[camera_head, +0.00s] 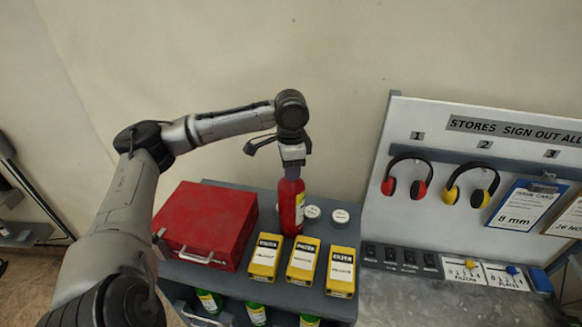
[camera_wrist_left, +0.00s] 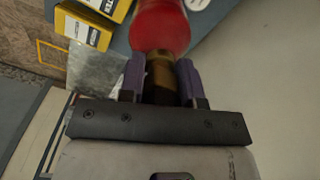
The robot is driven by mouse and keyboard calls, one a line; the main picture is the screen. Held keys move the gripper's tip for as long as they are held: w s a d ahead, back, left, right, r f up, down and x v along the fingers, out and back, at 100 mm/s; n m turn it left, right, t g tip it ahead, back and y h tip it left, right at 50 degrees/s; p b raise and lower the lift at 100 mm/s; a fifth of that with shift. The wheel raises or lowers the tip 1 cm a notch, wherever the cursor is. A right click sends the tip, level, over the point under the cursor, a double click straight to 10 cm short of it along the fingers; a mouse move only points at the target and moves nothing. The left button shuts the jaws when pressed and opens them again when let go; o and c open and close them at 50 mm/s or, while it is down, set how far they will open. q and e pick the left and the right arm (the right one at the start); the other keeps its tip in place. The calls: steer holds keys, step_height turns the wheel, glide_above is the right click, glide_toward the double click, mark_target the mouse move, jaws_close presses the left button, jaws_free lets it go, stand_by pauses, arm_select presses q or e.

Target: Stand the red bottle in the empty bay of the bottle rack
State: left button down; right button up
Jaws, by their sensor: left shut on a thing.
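The red bottle (camera_head: 291,205) is upright at the back of the grey cabinet top (camera_head: 228,272), behind the yellow boxes. I cannot tell whether its base touches the top. My left gripper (camera_head: 292,166) is above it, shut on its neck. In the left wrist view the red bottle (camera_wrist_left: 160,25) has a brass-coloured neck between the purple finger pads of my left gripper (camera_wrist_left: 160,82). Below the cabinet top, several green bottles (camera_head: 256,313) show in part at the lower frame edge, and this may be the bottle rack. An empty bay cannot be made out. My right gripper is out of view.
A red case (camera_head: 207,222) fills the cabinet top's left side. Yellow filter boxes (camera_head: 303,260) stand in a row in front of the bottle. Two white round lids (camera_head: 312,213) lie right of it. A board with ear defenders (camera_head: 406,180) stands at the right, above a grey bench (camera_head: 430,300).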

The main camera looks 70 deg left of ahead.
arm_select(q)
steer(key=c, duration=0.8)
jaws_free()
steer(key=shift+r, duration=0.1)
step_height(320, 180, up, 11)
steer(key=p, duration=0.4)
steer(key=shift+f, duration=0.2)
steer(key=shift+r+p, duration=0.3)
steer(key=shift+o, duration=0.8)
steer(key=shift+r, duration=0.35)
steer(key=o, duration=0.6)
steer(key=shift+p, duration=0.3)
